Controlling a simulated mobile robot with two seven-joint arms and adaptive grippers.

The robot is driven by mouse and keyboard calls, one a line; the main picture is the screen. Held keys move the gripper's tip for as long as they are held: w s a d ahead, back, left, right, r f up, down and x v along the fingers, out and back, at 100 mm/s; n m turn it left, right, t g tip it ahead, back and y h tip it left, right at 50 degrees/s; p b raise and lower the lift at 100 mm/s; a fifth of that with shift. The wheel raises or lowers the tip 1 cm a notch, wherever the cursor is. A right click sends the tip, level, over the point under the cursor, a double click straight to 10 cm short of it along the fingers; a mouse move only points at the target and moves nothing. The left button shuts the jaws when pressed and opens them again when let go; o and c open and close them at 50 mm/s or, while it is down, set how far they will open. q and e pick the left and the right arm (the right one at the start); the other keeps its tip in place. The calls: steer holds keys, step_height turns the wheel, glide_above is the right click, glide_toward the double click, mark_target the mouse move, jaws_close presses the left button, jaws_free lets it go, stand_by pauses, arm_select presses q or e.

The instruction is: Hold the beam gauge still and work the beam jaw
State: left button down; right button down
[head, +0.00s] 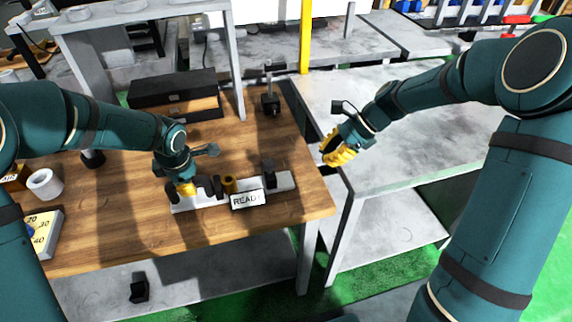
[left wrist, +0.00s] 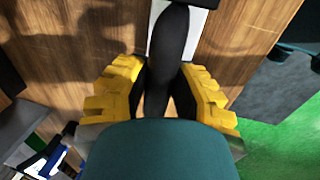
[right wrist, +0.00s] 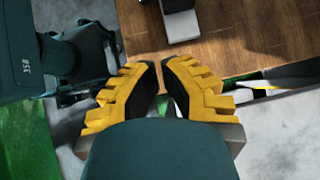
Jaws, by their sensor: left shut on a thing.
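The beam gauge is a long pale bar (head: 285,182) lying on the wooden table, with dark upright parts, a yellow-ringed part (head: 229,185) and a small READY display (head: 247,199). A dark block (head: 269,173), which looks like the beam jaw, stands near the bar's right end. My left gripper (head: 185,188) is shut on a dark rounded part of the gauge (left wrist: 170,40) at the left end. My right gripper (head: 338,153) is empty, off the table's right edge and apart from the gauge. Its fingertips are nearly together in the right wrist view (right wrist: 160,68).
A black case (head: 172,90) and a dark stand (head: 270,100) are at the back of the wooden table (head: 120,215). A white cup (head: 45,184) and a numbered board (head: 42,232) are at the left. A grey bench (head: 400,140) stands to the right, across a gap.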

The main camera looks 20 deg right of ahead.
steer(key=w+r+m, duration=0.1)
steer(key=r, duration=0.1)
glide_toward(273, 175)
steer(key=shift+t, duration=0.3)
steer(key=f, duration=0.4)
steer(key=shift+s+d, duration=0.25)
steer(key=shift+d, duration=0.1)
steer(key=a, duration=0.3)
steer(key=shift+w+a, duration=0.1)
steer(key=shift+w, duration=0.25)
steer(key=shift+w+a, duration=0.1)
steer(key=shift+a, duration=0.3)
steer(key=a, duration=0.9)
arm_select(q)
steer(key=shift+d, duration=0.15)
arm_select(e)
steer(key=shift+a, duration=0.25)
arm_select(q)
steer(key=shift+d, duration=0.1)
